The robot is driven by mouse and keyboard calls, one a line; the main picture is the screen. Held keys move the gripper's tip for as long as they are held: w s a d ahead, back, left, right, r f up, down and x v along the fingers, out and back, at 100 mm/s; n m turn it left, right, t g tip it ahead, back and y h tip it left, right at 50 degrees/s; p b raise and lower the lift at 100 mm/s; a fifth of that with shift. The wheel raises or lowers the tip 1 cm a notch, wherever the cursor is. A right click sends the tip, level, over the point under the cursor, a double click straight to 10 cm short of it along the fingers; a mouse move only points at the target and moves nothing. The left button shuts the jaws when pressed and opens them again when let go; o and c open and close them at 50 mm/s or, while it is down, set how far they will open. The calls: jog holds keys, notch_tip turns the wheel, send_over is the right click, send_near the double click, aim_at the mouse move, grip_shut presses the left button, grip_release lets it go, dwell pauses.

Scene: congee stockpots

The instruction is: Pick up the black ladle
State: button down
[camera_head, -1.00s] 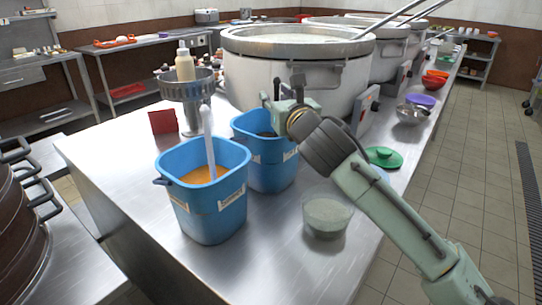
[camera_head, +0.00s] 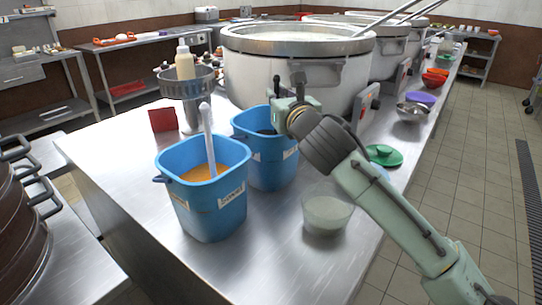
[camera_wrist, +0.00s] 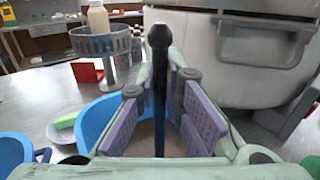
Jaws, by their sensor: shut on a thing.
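The black ladle (camera_wrist: 159,85) stands upright in the wrist view, its dark handle rising between the purple finger pads of my gripper (camera_wrist: 163,115). My gripper is shut on this handle. In the head view my gripper (camera_head: 284,98) is over the rear blue bucket (camera_head: 272,165), in front of the large stockpot. The ladle's lower end is hidden from view. The bucket's rim also shows in the wrist view (camera_wrist: 92,122), below and left of the handle.
A front blue bucket (camera_head: 212,213) holds orange contents and a pale-handled ladle (camera_head: 208,140). The large stockpot (camera_head: 290,80) stands just behind my gripper. A glass bowl (camera_head: 326,215), green lid (camera_head: 384,155) and squeeze bottle (camera_head: 185,62) are nearby.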

notch_tip(320, 180, up, 10)
jog(key=shift+r, duration=0.2)
notch_tip(320, 180, up, 11)
jog(key=p, duration=1)
jog(key=shift+r+p, duration=0.15)
jog(key=shift+p, duration=0.2)
